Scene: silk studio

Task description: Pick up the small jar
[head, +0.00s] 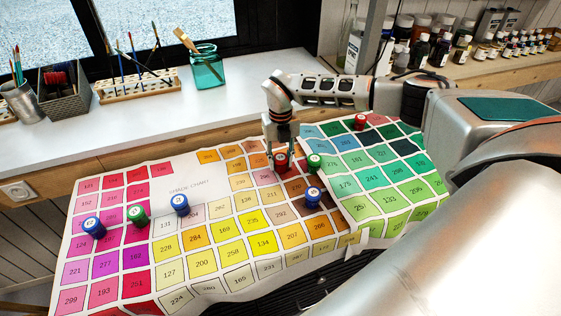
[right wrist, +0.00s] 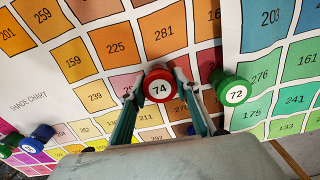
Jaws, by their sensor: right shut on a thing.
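A small jar with a red body and a white lid marked 74 (right wrist: 160,87) is between the two fingers of my right gripper in the right wrist view. In the head view this red jar (head: 282,162) is over the shade chart. My right gripper (head: 281,148) points down and is shut on the red jar. I cannot tell whether the jar touches the chart. A green jar marked 72 (right wrist: 234,91) stands just right of the right finger, and it also shows in the head view (head: 315,163). My left gripper is in neither view.
A blue jar (head: 313,196) stands close in front of the gripper. Another red jar (head: 360,122) is farther back. Blue and green jars, including one green jar (head: 137,215), stand on the left of the chart (head: 185,185). A teal glass jar (head: 207,68) holds a brush on the sill.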

